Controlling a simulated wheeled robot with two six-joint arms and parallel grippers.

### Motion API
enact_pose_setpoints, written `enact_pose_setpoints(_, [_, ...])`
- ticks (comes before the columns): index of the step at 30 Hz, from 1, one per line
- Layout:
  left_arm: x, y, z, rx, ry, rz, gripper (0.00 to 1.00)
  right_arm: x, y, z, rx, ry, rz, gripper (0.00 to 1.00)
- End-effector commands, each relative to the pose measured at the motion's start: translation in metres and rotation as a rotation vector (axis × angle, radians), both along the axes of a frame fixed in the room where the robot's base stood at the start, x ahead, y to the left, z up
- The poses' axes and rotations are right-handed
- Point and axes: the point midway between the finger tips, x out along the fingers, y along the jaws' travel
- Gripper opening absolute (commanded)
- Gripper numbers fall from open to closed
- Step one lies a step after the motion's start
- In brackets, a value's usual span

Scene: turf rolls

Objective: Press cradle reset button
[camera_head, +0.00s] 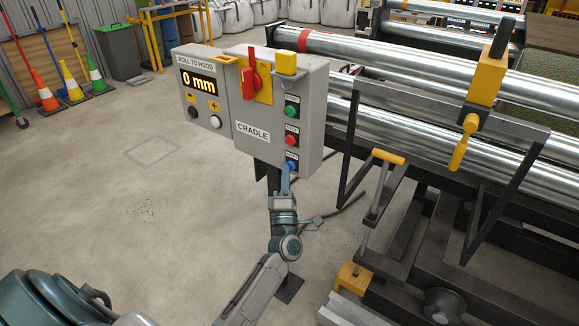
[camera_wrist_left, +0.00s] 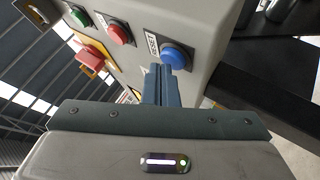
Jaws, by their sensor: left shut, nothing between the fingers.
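The grey cradle control box (camera_head: 262,108) stands on a post in the middle of the head view. Its right column has a green button (camera_head: 291,111), a red button (camera_head: 291,140) and, lowest, the blue reset button (camera_head: 292,165). My left gripper (camera_head: 286,172) is shut and empty, with its fingertips at the blue button's lower edge. In the left wrist view, the blue button (camera_wrist_left: 175,55) shows just beyond the closed fingertips (camera_wrist_left: 160,70). Whether they touch it I cannot tell. My right gripper is not in view.
A red rotary switch (camera_head: 251,78) sits on the box's yellow plate. A display (camera_head: 198,82) reads 0 mm. Metal rollers (camera_head: 400,75) and a dark frame (camera_head: 345,165) stand close on the right. Open concrete floor (camera_head: 120,190) lies to the left, with cones (camera_head: 72,85) behind.

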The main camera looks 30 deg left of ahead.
Motion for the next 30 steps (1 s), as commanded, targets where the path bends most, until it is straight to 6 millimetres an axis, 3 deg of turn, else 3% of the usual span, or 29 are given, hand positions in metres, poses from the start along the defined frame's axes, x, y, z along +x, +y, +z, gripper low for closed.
enact_pose_setpoints(6, [-0.011, 0.001, 0.001, 0.0, 0.0, 0.0, 0.0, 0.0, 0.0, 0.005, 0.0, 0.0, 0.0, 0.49])
enact_pose_setpoints(17, [-0.014, 0.001, 0.0, 0.001, 0.0, 0.001, 0.0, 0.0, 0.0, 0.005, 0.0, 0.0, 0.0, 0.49])
enact_pose_setpoints(30, [-0.055, 0.004, 0.001, 0.002, 0.002, 0.0, 0.0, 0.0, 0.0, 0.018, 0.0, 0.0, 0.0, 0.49])
